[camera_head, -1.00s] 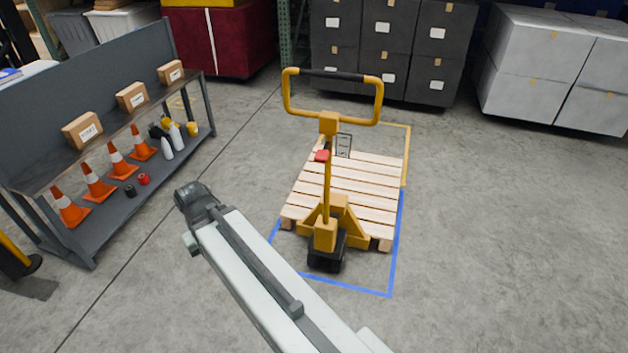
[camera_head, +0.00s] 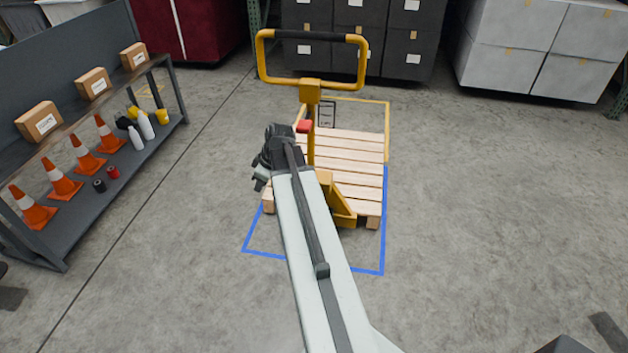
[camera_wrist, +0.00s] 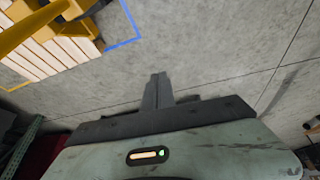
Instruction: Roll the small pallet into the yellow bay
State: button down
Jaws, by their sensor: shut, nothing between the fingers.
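The small wooden pallet (camera_head: 345,172) lies flat on the floor, spanning the far part of the blue floor outline (camera_head: 330,267) and the near part of the yellow bay outline (camera_head: 388,115). A yellow pallet jack (camera_head: 318,88) stands at its near side, with an upright looped handle (camera_head: 362,62) and a red lever (camera_head: 304,126). My gripper (camera_head: 262,172) is just left of the jack's column, apart from the handle. In the wrist view my gripper (camera_wrist: 158,90) is shut and empty, over bare floor; the pallet (camera_wrist: 50,55) shows at upper left. My arm hides part of the jack's base.
A shelf (camera_head: 150,80) with boxes, orange cones and bottles stands at the left. Dark stacked totes (camera_head: 410,45), white totes (camera_head: 510,60) and a red covered stack (camera_head: 210,30) line the back. The floor at the right is clear.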

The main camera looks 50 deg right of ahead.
jog(key=s+d+f+n+t+h+b, duration=0.15)
jog(key=s+d, duration=0.25)
jog(key=d, duration=0.8)
jog(key=s+d+f+n+t+h+b, duration=0.15)
jog(key=s+d, duration=0.25)
jog(key=d, duration=0.7)
jog(key=w+d+f+y+b, duration=0.1)
jog(key=w+d+f+b, duration=0.2)
jog(key=w+f+b, duration=0.4)
jog(key=shift+w+d+f+b, duration=0.2)
jog(key=shift+w+f+b, duration=0.15)
jog(key=shift+w+b, duration=0.65)
jog(key=shift+w, duration=0.1)
